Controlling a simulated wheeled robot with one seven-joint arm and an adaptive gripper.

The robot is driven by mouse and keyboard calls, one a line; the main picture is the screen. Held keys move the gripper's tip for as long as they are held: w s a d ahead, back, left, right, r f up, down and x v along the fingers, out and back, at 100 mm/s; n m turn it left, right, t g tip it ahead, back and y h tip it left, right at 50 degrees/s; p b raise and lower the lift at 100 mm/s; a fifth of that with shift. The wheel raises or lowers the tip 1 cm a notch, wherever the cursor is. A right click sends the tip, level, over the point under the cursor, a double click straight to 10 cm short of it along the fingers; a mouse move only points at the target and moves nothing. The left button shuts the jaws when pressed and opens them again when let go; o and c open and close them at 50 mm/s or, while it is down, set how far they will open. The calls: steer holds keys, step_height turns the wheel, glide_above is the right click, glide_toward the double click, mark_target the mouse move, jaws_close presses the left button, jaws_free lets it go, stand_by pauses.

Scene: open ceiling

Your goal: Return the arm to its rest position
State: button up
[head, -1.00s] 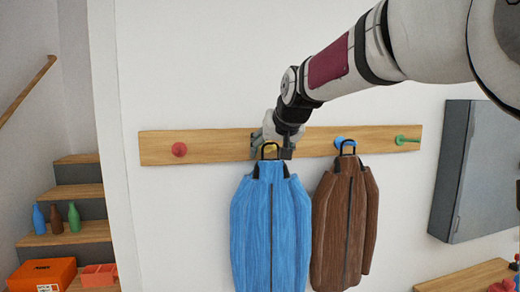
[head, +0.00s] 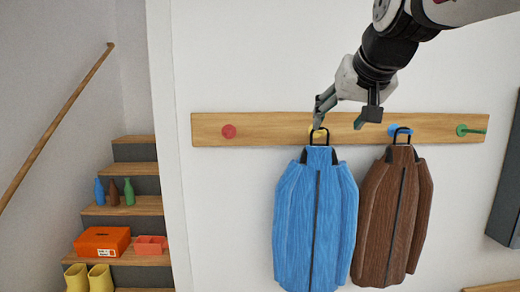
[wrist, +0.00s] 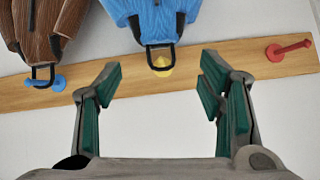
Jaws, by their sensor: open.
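My gripper (head: 345,112) is at the upper middle of the head view, in front of the wooden peg rail and just above the blue jacket. In the wrist view my gripper (wrist: 158,82) is open, with nothing between its green-padded fingers. The arm is bent and reaches in from the upper right. The blue jacket (head: 315,215) hangs by its black loop on the yellow peg (wrist: 162,66). The loop is apart from the fingers in the wrist view.
The wooden rail (head: 275,127) also bears a red peg (head: 228,131) and a green peg (head: 463,130). A brown jacket (head: 393,220) hangs on the blue peg (wrist: 48,83). A grey cabinet (head: 507,190) is at the right edge. Stairs (head: 125,205) stand at the left.

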steer(key=s+f+g, duration=0.2)
steer(key=s+f, duration=0.8)
steer(key=s, duration=0.3)
steer(key=s+f+n+g, duration=0.1)
steer(key=s+f+g, duration=0.1)
steer(key=s+f, duration=0.8)
steer(key=s, duration=0.3)
steer(key=shift+f+n, duration=0.3)
